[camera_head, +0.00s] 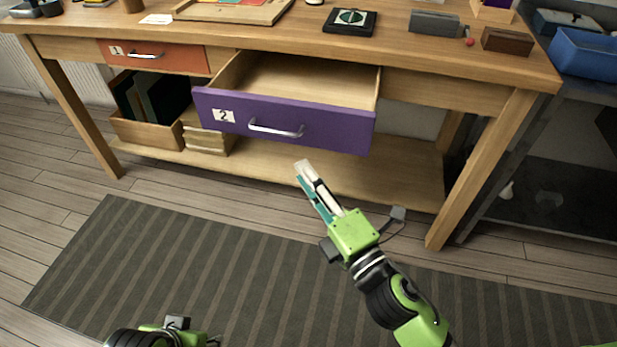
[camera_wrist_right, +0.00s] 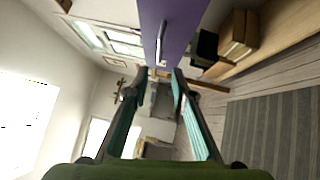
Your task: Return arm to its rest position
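My right gripper (camera_head: 308,174) is in front of and below the open purple drawer front (camera_head: 335,129), over the floor and mat. In the right wrist view its two teal-lined fingers (camera_wrist_right: 162,76) stand apart with nothing between them. The drawer front also shows in that view (camera_wrist_right: 176,22), beyond the fingertips; the gripper appears clear of its silver handle. My right arm reaches in from the lower right of the head view. A green and black part of my left arm (camera_head: 165,337) shows at the bottom edge; its fingers are not visible.
The wooden workbench (camera_head: 480,89) spans the top, with purple drawer 2 pulled out and its visible inside empty. Orange drawer 1 (camera_head: 155,57) is shut. The lower shelf (camera_head: 300,178) holds books and a wooden box. A striped mat (camera_head: 240,285) covers clear floor. A blue bin (camera_head: 585,55) stands right.

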